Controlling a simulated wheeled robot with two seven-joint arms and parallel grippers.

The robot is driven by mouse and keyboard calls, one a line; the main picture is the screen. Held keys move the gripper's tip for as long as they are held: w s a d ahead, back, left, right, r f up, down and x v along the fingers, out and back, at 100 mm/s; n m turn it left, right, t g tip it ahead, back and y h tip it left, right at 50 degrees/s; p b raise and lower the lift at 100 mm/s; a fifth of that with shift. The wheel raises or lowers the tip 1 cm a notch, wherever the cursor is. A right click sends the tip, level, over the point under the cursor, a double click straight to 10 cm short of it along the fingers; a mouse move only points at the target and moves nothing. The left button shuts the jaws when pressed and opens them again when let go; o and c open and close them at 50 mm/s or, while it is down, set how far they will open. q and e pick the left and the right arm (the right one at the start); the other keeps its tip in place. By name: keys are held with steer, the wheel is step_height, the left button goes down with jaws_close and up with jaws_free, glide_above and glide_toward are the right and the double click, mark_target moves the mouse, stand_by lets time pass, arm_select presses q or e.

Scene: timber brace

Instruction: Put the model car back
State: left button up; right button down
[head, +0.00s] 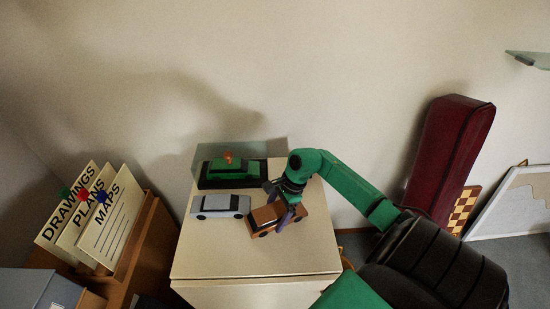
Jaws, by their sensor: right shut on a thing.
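A brown model car (270,219) is on or just above the top of a cream cabinet (240,262); I cannot tell whether it touches. My right gripper (290,211) is shut on the brown car, and its fingers hide part of the car's right side. A silver model car (220,206) stands just left of it on the cabinet top. Behind them a green model car (230,170) with an orange piece on its roof sits on a dark base, with a clear pane around it. My left gripper is not in view.
A wooden holder (147,240) with cards marked DRAWINGS, PLANS and MAPS (112,222) stands left of the cabinet. A dark red case (456,150), a checkered board (462,210) and a framed picture (515,205) lean at the right. The cabinet's front top is clear.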

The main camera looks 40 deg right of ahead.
steer(key=shift+f, duration=0.1)
jaws_free()
